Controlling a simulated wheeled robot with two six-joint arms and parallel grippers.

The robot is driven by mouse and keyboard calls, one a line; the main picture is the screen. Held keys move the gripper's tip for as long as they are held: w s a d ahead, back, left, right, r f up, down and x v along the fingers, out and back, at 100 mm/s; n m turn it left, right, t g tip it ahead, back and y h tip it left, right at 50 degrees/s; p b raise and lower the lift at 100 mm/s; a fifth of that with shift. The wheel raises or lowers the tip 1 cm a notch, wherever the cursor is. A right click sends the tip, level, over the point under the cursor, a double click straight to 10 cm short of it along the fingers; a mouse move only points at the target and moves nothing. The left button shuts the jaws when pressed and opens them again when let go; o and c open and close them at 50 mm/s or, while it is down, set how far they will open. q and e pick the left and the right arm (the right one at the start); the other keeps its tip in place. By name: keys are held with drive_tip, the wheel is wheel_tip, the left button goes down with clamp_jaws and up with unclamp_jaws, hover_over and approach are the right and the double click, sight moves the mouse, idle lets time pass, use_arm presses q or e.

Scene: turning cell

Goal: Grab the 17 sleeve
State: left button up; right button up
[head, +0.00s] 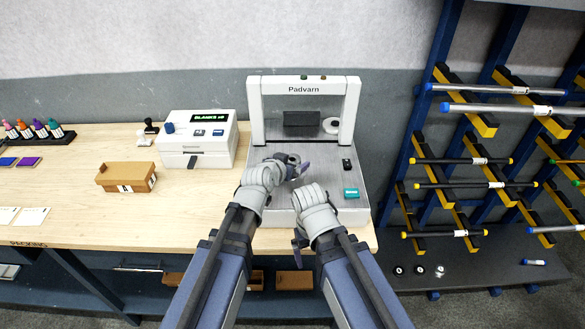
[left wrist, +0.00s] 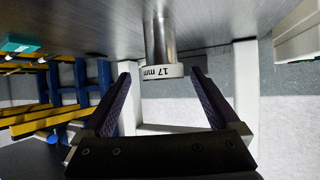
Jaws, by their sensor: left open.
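The 17 sleeve (left wrist: 160,38) shows in the left wrist view as a metal cylinder with a white collar (left wrist: 163,72) marked "17 mm". It stands out from the grey metal bed. My left gripper (head: 297,167) is open over the bed of the Padvarn machine (head: 304,88). In the left wrist view its two fingers (left wrist: 161,80) lie on either side of the collar, with gaps showing on both sides. In the head view I cannot make out the sleeve clearly beside the gripper. My right gripper (head: 301,238) hangs at the machine's front edge; its finger opening is hidden.
A teal block (head: 351,193) and a small black piece (head: 347,165) sit on the bed's right side. A white ring (head: 331,126) lies at the back. A rod rack (head: 440,160) stands right.

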sight(294, 160)
use_arm(q)
drive_tip(key=x, duration=0.1)
drive_tip(key=b+x, duration=0.1)
drive_tip(key=x, duration=0.1)
drive_tip(key=b+x, duration=0.1)
drive_tip(key=x, duration=0.1)
drive_tip(key=shift+a+f, duration=0.2)
drive_tip(key=shift+a, duration=0.1)
drive_tip(key=shift+w+d+f+b, duration=0.1)
drive_tip(key=shift+w+d+b, duration=0.1)
drive_tip(key=shift+w+b, duration=0.15)
drive_tip(key=shift+s, duration=0.15)
drive_tip(key=shift+c, duration=0.2)
clamp_jaws()
